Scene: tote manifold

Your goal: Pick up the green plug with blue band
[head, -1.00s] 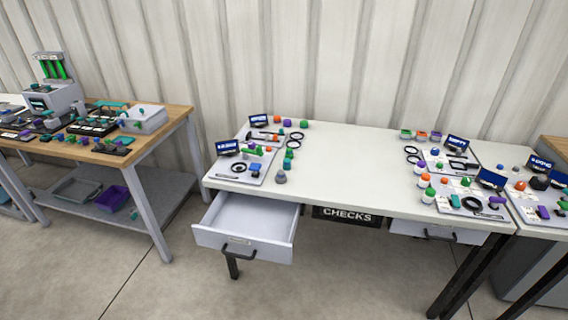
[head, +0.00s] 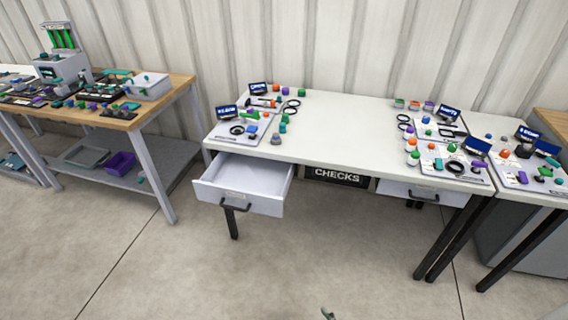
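I cannot single out the green plug with blue band; the pieces are too small to show a band. Small green and teal pieces (head: 283,127) stand in a row beside the left boards on the white table (head: 345,130). More green pieces lie among the parts at the right end of that table and on the wooden bench. A small grey-green thing (head: 328,313) pokes in at the bottom edge; I cannot tell what it is. My gripper is not clearly in view.
An open, empty-looking drawer (head: 240,185) sticks out below the white table's left side. A black CHECKS sign (head: 337,176) hangs under the front edge. The wooden bench (head: 150,112) stands left, another white table (head: 535,185) right. The middle tabletop and front floor are clear.

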